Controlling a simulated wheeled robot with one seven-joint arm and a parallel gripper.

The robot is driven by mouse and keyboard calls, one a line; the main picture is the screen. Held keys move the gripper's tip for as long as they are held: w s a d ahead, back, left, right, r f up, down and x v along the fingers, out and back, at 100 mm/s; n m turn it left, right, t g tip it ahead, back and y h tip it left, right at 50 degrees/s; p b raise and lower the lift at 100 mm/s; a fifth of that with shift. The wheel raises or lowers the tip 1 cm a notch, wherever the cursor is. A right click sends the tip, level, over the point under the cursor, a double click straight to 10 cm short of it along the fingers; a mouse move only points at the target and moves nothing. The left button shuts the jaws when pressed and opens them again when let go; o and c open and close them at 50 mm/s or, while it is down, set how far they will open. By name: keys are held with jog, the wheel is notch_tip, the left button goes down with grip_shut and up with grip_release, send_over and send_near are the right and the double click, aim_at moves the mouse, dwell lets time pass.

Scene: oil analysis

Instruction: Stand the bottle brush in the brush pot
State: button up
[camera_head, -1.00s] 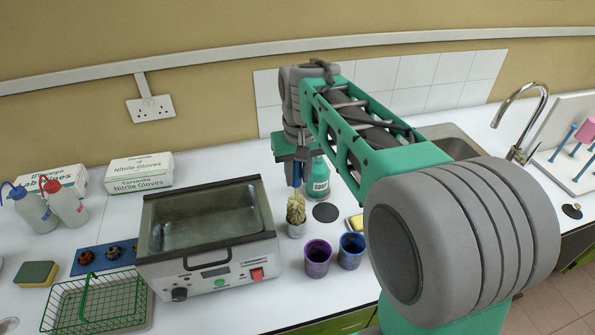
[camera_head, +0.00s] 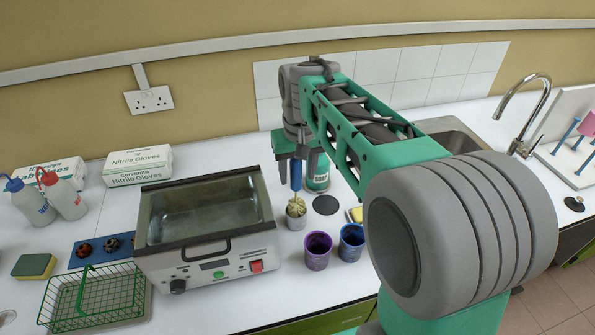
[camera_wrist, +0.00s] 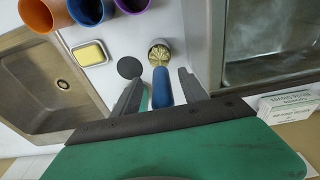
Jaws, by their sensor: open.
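The bottle brush has a blue handle (camera_head: 296,175) and pale bristles (camera_head: 297,203). It stands handle up, with its bristles down at the mouth of a small grey brush pot (camera_head: 296,221). In the wrist view the blue handle (camera_wrist: 162,88) points toward me and the pot (camera_wrist: 153,44) lies beyond it, bristles filling its mouth. My gripper (camera_wrist: 158,85) is open, with one finger on each side of the handle and gaps visible. In the head view my gripper (camera_head: 293,158) is at the handle's upper end, partly hidden by my wrist. How deep the bristles sit is hidden.
A purple cup (camera_head: 317,251) and a blue cup (camera_head: 351,243) stand in front right of the pot. A water bath (camera_head: 208,268) is close on the left. An orange cup (camera_wrist: 36,14) shows too.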

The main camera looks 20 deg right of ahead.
notch_tip(320, 180, up, 8)
jog(key=s, duration=0.1)
jog(key=shift+b, duration=0.45)
jog(key=shift+w+f, duration=0.1)
dwell(0.5)
